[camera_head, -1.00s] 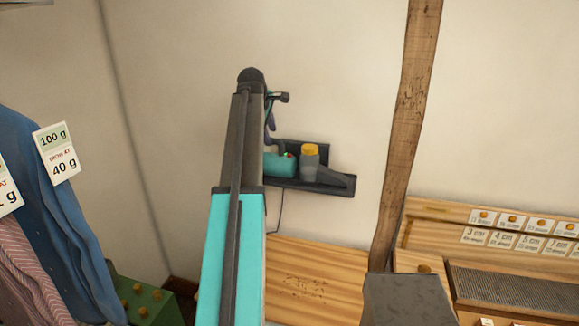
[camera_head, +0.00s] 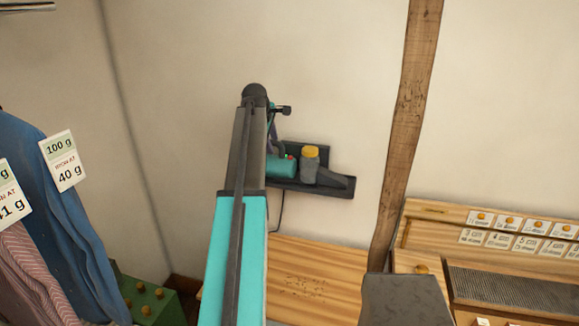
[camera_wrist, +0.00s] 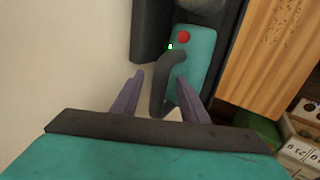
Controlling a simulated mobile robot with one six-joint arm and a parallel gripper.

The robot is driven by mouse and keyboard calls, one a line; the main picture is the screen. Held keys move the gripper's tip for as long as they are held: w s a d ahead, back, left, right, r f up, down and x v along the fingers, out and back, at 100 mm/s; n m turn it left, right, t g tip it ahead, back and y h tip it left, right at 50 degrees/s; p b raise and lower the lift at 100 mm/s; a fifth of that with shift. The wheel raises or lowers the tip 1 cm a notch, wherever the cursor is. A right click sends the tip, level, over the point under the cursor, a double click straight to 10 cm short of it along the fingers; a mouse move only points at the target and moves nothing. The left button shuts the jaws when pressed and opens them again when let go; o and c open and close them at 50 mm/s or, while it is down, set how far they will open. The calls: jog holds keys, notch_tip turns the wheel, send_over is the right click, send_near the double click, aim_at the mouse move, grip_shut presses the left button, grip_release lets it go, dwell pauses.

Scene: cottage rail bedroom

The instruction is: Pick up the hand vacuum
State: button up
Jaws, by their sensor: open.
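The hand vacuum (camera_head: 281,166) sits on a dark wall dock (camera_head: 312,187). It has a teal body, a dark handle, a grey nozzle section and a yellow cap. My arm hides its left end in the head view. In the wrist view, the teal body (camera_wrist: 196,62) shows a red button and a small green light. The dark curved handle (camera_wrist: 163,85) reaches between the two purple fingers of my gripper (camera_wrist: 157,92). The fingers are open, one on each side of the handle's lower part. I cannot tell whether they touch it.
A wooden panel (camera_head: 318,278) stands below the dock, and a wooden post (camera_head: 405,130) rises to its right. A wooden unit with labelled cards (camera_head: 500,240) is at right. Clothes with price-like tags (camera_head: 50,215) hang at left, above a green box with knobs (camera_head: 150,300).

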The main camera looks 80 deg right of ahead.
jog(key=shift+s+d+f, duration=0.1)
jog(key=shift+d+f, duration=0.25)
jog(key=shift+f, duration=0.2)
grip_shut()
